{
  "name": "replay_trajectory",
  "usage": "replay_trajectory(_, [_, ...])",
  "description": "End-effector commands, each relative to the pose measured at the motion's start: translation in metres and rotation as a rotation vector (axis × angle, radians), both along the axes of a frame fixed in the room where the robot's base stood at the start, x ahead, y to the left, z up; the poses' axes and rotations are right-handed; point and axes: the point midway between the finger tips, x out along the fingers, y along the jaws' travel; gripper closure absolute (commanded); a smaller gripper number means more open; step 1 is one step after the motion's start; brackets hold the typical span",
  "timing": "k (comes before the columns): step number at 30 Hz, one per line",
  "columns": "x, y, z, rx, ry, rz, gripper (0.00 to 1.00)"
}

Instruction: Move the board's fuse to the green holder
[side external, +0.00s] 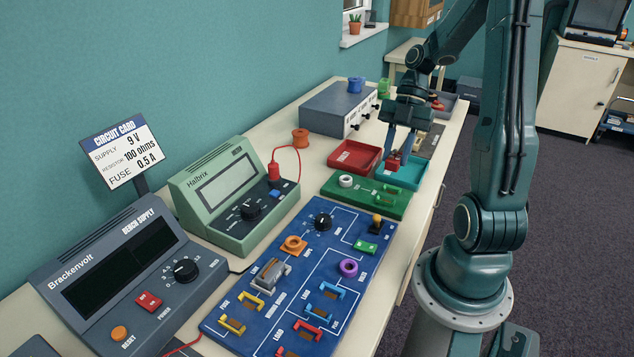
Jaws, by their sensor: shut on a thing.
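My gripper (398,150) points down over the teal tray (416,178) and is shut on a small red piece (393,163). The piece is partly hidden by the fingers, and I cannot tell if it is clear of the tray floor. A green board (345,196) in front of the tray carries a white ring (346,181) and green bracket-like holders (391,190). I cannot make out which part is the fuse.
A red tray (354,157) adjoins the teal tray. The green Halbrix meter (228,198), the Brackenvolt bench supply (130,280) and a grey box (338,108) line the wall side. A circuit card (122,152) reads fuse 0.5 A. A red lead (298,160) loops by the meter.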

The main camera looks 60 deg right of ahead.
Motion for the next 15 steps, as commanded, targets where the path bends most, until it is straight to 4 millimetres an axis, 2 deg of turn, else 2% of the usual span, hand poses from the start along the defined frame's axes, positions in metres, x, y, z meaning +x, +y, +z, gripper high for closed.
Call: replay_trajectory(15, [0.0,0.001,-0.026,0.002,0.002,0.0,0.96])
